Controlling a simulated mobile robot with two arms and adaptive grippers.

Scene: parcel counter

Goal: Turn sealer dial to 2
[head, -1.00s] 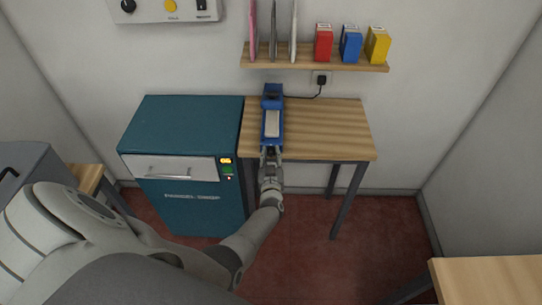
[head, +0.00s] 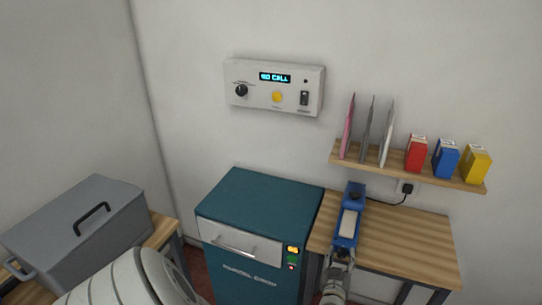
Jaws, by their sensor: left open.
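The blue sealer (head: 354,197), with a pale plate on top, lies lengthwise on the small wooden table (head: 415,245). No dial or numbers can be made out on it at this size. My left gripper (head: 341,254) is open at the near end of the sealer; whether it touches the sealer or a dial there is hidden. My right gripper is out of view.
A teal parcel-drop cabinet (head: 260,205) stands left of the table. A white wall panel (head: 260,107) above it has a black knob, yellow button and switch. A shelf (head: 400,168) with envelopes and small boxes hangs above the table. A grey lidded box (head: 75,225) sits far left.

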